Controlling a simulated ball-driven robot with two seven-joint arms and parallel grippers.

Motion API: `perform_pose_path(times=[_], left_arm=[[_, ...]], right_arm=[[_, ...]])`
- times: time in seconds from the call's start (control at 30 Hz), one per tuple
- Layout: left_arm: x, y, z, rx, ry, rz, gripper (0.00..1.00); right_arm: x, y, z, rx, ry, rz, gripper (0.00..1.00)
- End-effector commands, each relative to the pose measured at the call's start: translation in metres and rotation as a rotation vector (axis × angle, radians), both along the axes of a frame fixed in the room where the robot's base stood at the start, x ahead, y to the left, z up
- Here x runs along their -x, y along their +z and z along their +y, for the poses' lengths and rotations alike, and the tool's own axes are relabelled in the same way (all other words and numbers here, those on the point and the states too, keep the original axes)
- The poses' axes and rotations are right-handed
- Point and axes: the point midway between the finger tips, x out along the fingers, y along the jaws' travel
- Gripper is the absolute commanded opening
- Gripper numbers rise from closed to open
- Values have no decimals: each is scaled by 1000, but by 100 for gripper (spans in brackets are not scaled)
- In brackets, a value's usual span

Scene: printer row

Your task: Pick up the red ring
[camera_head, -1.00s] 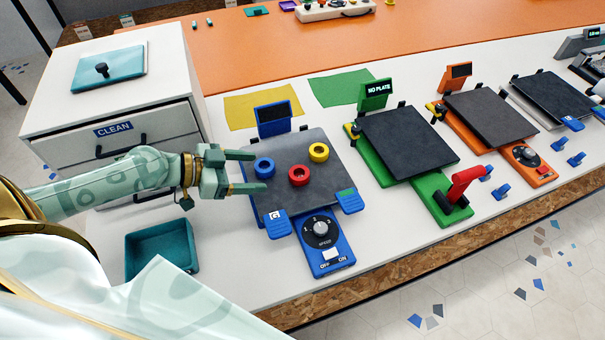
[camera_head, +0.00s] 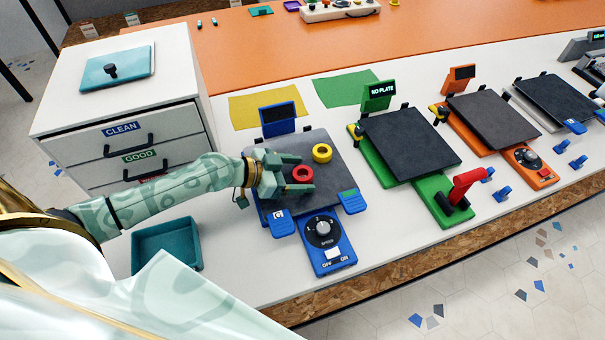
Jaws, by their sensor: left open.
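The red ring (camera_head: 303,174) lies on the dark grey plate of the blue printer (camera_head: 328,243). My left gripper (camera_head: 306,173) is open at the plate, reaching in from the left. Its two fingers lie on the far and near sides of the red ring, which shows between their tips. I cannot tell whether the fingers touch it. The yellow ring (camera_head: 322,153) lies on the plate just behind and to the right. The blue ring is hidden behind the gripper. My right gripper does not show.
A teal tray (camera_head: 199,252) stands at the left, before a white drawer cabinet (camera_head: 183,62) labelled CLEAN and GOOD. A green printer (camera_head: 432,187) with a red lever stands to the right, then an orange printer (camera_head: 478,137). Yellow and green sheets lie behind.

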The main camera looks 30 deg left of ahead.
Motion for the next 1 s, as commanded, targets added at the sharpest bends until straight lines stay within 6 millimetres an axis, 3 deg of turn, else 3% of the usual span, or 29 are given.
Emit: perform_pose_path(times=[0.07,0.2,0.23,0.67,0.87,1.0], left_arm=[[0,0,0,0,0,0,66],[0,0,0,1,0,-1,27],[0,0,0,1,0,-1,24],[0,5,0,1,1,-2,24],[0,34,0,1,-2,-6,24],[19,68,-13,2,-4,-6,24]], right_arm=[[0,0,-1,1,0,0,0],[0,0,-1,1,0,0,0],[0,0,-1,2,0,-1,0],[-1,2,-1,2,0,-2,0],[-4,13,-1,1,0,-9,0],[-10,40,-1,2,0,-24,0]])
